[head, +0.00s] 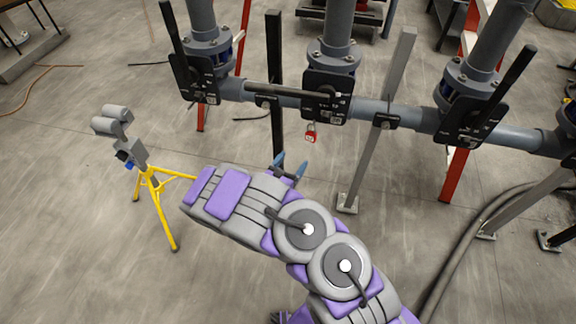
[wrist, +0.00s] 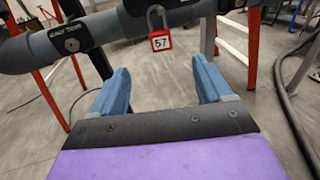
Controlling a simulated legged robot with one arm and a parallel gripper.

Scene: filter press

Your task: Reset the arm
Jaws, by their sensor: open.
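My gripper (head: 289,167) is at the end of my purple and grey arm, in the middle of the head view. In the wrist view its two blue fingers (wrist: 164,82) stand wide apart with nothing between them. A red padlock (head: 310,134) hangs below the middle valve on the grey pipe, up and to the right of the gripper in the head view. The wrist view shows the padlock (wrist: 160,40) marked 57, with its grey shackle up, beyond the fingertips and apart from them.
A grey pipe (head: 369,108) with black-handled valves (head: 327,88) crosses the upper right on posts. A yellow tripod (head: 157,207) with grey lamp heads stands at left. A thick hose (head: 457,250) lies on the floor at right. Open concrete floor (head: 80,240) lies at left.

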